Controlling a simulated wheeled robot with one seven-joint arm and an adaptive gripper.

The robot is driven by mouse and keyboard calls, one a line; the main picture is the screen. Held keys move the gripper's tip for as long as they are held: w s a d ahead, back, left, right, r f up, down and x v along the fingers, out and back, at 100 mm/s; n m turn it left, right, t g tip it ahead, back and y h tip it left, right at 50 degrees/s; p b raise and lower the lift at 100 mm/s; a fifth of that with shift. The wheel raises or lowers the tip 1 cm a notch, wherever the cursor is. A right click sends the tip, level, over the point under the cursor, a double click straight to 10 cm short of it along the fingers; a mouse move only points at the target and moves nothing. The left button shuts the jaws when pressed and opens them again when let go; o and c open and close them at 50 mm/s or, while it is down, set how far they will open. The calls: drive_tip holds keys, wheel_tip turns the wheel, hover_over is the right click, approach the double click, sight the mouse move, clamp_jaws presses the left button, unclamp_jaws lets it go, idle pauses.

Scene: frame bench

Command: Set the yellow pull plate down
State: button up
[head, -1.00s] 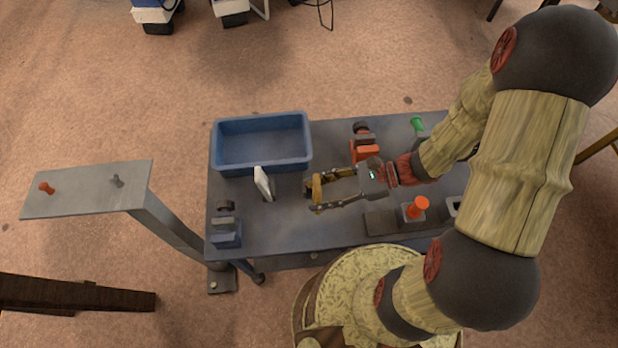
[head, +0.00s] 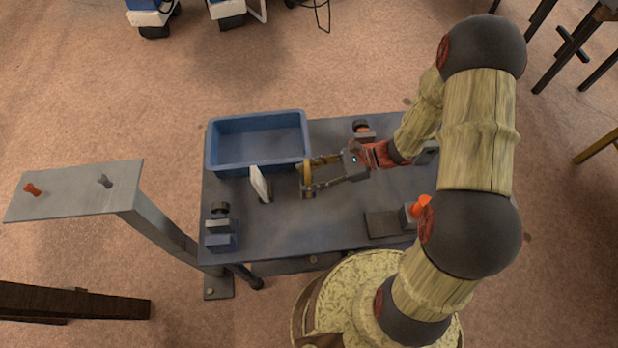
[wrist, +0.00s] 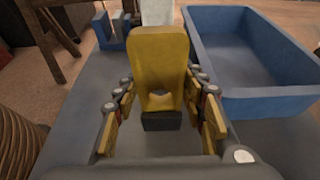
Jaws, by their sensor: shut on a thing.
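The yellow pull plate (wrist: 159,55) stands upright between the fingers of my gripper (wrist: 163,90) in the wrist view. It has a rounded top, a notch low down and a dark block at its foot. In the head view the plate (head: 304,174) is a small yellow piece at the fingertips of my gripper (head: 309,177), over the middle of the bench. My gripper is shut on it. I cannot tell whether its foot touches the bench top.
A blue tray (head: 212,152) stands behind and left of the plate. A white upright piece (head: 260,184) is close on its left. A blue-grey fixture (head: 221,240) sits at the front left. An orange-topped block (head: 409,216) is at right. The bench (head: 290,235) is bare in front.

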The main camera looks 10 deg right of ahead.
drive_tip(key=shift+f, duration=0.25)
drive_tip(key=shift+f, duration=0.15)
drive_tip(key=o, duration=1.5)
drive_tip(key=shift+d+r, duration=0.15)
drive_tip(key=shift+r, duration=0.15)
drive_tip(key=p+v, duration=0.3)
drive_tip(key=v, duration=0.8)
drive_tip(key=shift+s+d+r+n+t+h, duration=0.25)
drive_tip(key=shift+s+r+n+t+h, duration=0.6)
drive_tip(key=shift+s+r+n+h, duration=2.8)
drive_tip(key=shift+s+d+r+n+t+h, duration=0.3)
drive_tip(key=shift+r+n+t+h, duration=0.65)
drive_tip(key=shift+r+n, duration=3.2)
drive_tip(key=shift+s+d+r+n+t+h, duration=0.15)
drive_tip(key=shift+s+r+n+t+h, duration=1.15)
drive_tip(key=shift+r, duration=5.05)
